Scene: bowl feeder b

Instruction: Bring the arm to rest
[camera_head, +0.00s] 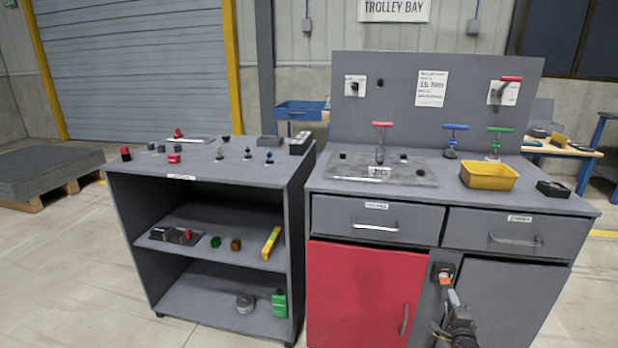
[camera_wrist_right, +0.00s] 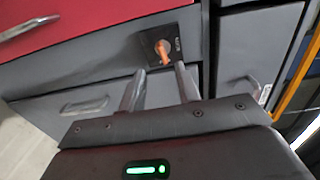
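My right gripper (camera_head: 455,310) comes in from the bottom right of the head view, in front of the grey cabinet (camera_head: 520,290). In the right wrist view its two fingers (camera_wrist_right: 160,84) are apart, with nothing held between them. Just beyond the fingertips, a dark plate (camera_wrist_right: 160,47) carries an orange handle (camera_wrist_right: 163,52). The fingertips look close to the plate; contact cannot be told. The plate also shows in the head view (camera_head: 443,271), between the red door and the right-hand cabinet door. My left gripper is in neither view.
The red door (camera_head: 358,293) with its handle (camera_head: 405,320) stands left of my gripper. Drawers (camera_head: 510,232) are above it. The bench top holds a yellow bin (camera_head: 489,176) and T-handled tools. A grey shelf unit (camera_head: 200,185) stands at left. Open floor (camera_head: 60,270) lies further left.

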